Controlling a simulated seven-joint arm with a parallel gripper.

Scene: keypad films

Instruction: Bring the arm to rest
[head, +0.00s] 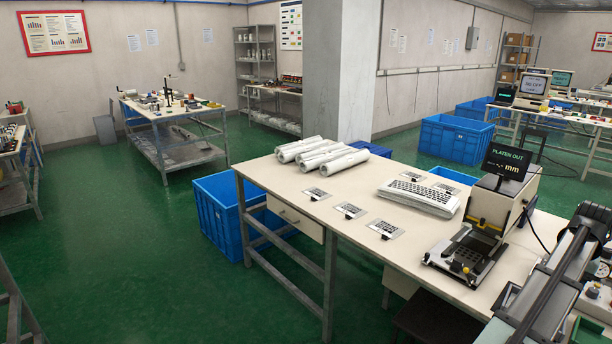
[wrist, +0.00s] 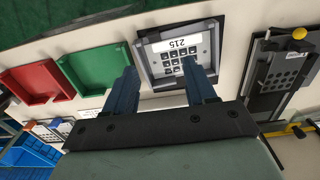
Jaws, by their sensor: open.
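My gripper (wrist: 160,68) shows in the wrist view with its two blue fingers apart. Nothing is seen held between them. Beyond the fingertips, a grey tray (wrist: 143,72) holds a keypad film (wrist: 177,62) with dark square keys and a label reading 215, upside down in this view. The fingers overlap the tray's near part in the picture; I cannot tell how high they are above it. In the head view, part of my arm (head: 560,275) reaches in at the lower right, and the gripper itself is not visible there.
A red tray (wrist: 30,90) and a green tray (wrist: 92,72) lie left of the grey tray. Blue crates stand on the floor.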

